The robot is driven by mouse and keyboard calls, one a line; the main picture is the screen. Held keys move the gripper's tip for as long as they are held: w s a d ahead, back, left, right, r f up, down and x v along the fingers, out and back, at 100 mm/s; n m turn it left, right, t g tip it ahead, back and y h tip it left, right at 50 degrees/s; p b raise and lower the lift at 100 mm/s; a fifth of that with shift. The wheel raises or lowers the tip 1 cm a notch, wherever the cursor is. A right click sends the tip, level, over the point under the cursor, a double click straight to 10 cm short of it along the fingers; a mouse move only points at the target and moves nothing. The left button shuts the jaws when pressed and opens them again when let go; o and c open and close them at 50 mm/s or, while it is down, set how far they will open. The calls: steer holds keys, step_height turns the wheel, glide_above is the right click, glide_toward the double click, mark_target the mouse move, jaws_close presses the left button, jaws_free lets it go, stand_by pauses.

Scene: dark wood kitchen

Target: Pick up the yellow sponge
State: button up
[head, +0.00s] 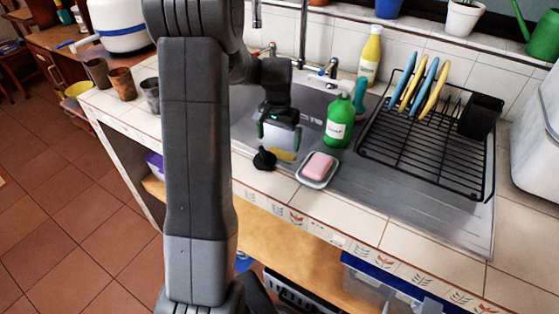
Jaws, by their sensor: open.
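The yellow sponge (283,155) lies flat on the counter at the front edge of the sink. A black round object (264,159) is right beside it on the left, and a dish with a pink soap is to its right. My gripper (279,138) points down just above and behind the sponge, with its two fingers apart. Nothing shows between the fingers. I cannot tell the exact height of the fingertips over the sponge.
The soap dish (318,170), green bottle (339,121) and yellow bottle (370,56) stand right of my gripper. A black dish rack (426,150) fills the right side. The faucet (302,35) rises behind. Several cups (123,83) stand at left.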

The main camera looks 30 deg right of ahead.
mark_target(280, 156)
step_height(280, 156, down, 8)
steer(key=shift+s+d+f, duration=0.1)
steer(key=shift+d+f, duration=0.05)
steer(key=c, duration=0.8)
